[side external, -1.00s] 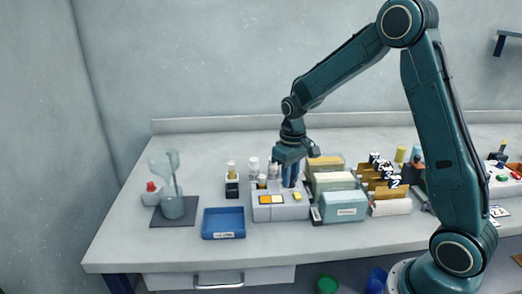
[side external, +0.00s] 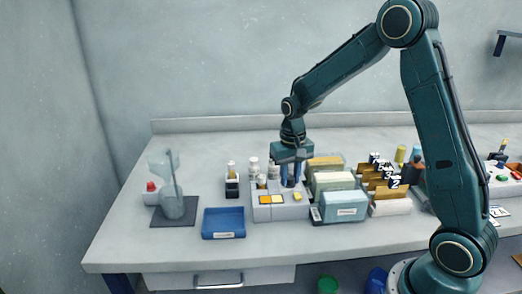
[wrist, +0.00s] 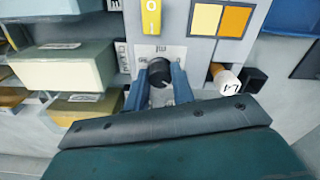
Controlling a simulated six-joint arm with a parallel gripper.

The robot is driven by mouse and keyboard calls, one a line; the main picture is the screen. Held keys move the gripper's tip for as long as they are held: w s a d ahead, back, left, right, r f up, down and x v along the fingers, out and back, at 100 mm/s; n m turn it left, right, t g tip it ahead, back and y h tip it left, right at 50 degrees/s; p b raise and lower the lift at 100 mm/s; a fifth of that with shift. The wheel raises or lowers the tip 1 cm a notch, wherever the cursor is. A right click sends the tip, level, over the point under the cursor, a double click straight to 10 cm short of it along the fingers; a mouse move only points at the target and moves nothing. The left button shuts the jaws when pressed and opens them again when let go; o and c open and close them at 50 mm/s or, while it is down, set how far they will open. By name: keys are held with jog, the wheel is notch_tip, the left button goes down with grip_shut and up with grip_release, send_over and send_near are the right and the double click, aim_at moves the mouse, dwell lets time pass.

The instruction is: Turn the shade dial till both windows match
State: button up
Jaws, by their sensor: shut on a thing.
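The black shade dial (wrist: 160,74) sits on a light grey box (side external: 284,212). My gripper (side external: 291,174) points down over the box. In the wrist view its blue fingers (wrist: 159,82) are shut on the dial, one on each side. Two windows lie side by side on the box: one orange (wrist: 235,20), one paler yellow (wrist: 206,18). In the side view they are the orange window (side external: 265,200) and the paler window (side external: 278,199). Their shades clearly differ. The fingers hide the dial in the side view.
A yellow switch marked 0 and 1 (wrist: 151,17) is near the dial. A blue tray (side external: 223,223) stands left of the box, and boxed card stacks (side external: 344,206) stand close right. Small bottles (side external: 232,184) stand behind left.

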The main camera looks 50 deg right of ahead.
aim_at(290, 177)
jog(key=o, duration=1)
jog(key=shift+r, duration=0.2)
notch_tip(290, 177, up, 14)
jog(key=shift+f, duration=0.25)
